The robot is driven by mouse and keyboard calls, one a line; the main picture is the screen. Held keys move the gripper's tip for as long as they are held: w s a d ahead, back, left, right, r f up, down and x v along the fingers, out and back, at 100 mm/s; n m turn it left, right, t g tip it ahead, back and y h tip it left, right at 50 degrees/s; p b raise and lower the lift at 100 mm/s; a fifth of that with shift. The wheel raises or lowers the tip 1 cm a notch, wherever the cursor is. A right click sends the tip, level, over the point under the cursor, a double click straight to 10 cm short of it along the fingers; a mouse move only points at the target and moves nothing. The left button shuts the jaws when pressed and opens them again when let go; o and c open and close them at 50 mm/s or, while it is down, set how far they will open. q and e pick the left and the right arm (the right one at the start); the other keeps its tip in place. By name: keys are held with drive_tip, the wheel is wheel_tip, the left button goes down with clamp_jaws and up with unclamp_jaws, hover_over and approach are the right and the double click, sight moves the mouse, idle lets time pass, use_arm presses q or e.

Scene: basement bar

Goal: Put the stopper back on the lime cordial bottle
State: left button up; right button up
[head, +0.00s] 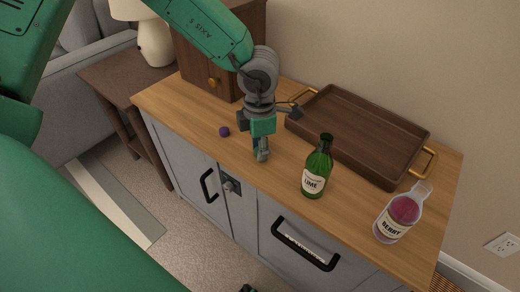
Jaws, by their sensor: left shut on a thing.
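The lime cordial bottle (316,172) is green glass with a white LIME label. It stands upright on the wooden cabinet top, right of centre, and its neck top looks dark. My left gripper (262,154) points down just left of the bottle, apart from it, low over the cabinet top near the front edge. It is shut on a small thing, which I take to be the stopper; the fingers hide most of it. A small purple ball-shaped stopper (224,131) lies on the cabinet top left of the gripper.
A berry bottle (402,212) stands at the right front corner. A brown tray (375,163) with brass handles lies behind the lime bottle. A wooden box (203,66) stands at the back left. A lamp (155,42) is on a side table. The front left top is mostly clear.

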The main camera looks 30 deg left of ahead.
use_arm(q)
wheel_tip(320, 180, up, 10)
drive_tip(key=p, duration=0.4)
